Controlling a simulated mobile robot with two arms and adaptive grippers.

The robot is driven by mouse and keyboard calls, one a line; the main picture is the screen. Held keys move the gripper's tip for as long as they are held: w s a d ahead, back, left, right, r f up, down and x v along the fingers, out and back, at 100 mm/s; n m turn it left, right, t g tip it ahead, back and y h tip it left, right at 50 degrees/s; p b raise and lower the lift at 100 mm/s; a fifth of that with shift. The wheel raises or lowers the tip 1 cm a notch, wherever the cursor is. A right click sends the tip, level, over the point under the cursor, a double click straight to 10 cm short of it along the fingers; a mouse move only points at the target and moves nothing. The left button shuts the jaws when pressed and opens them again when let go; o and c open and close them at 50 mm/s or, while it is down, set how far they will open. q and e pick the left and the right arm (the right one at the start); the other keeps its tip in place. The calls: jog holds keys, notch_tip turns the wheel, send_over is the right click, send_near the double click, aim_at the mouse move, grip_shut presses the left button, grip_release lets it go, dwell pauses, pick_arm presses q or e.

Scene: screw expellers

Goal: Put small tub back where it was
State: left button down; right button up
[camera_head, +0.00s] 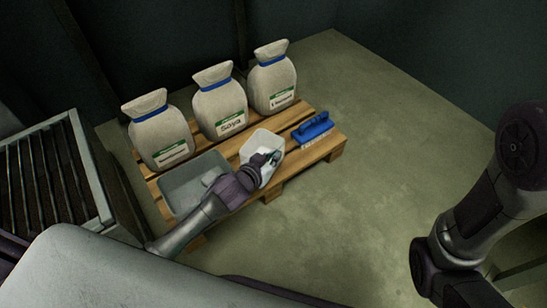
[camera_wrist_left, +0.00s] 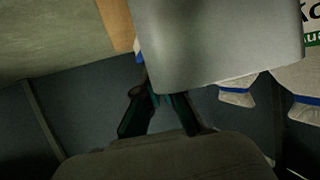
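The small tub (camera_head: 250,147) is pale and open-topped; in the head view it is at the pallet's front, right of a grey bin. I cannot tell whether it touches the boards. My left gripper (camera_head: 271,158) is at its right side, its fingers closed together at the tub's wall.
The wooden pallet (camera_head: 327,147) bears three tied sacks (camera_head: 160,135) along its back, the grey bin (camera_head: 178,190) with something pale inside, and a blue brush (camera_head: 313,128) at the right end. A slatted metal machine (camera_head: 85,170) stands at left. The floor right of the pallet is clear.

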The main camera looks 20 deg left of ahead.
pick_arm(q)
jog(key=shift+f, duration=0.2)
jog(key=c, duration=1.3)
grip_release()
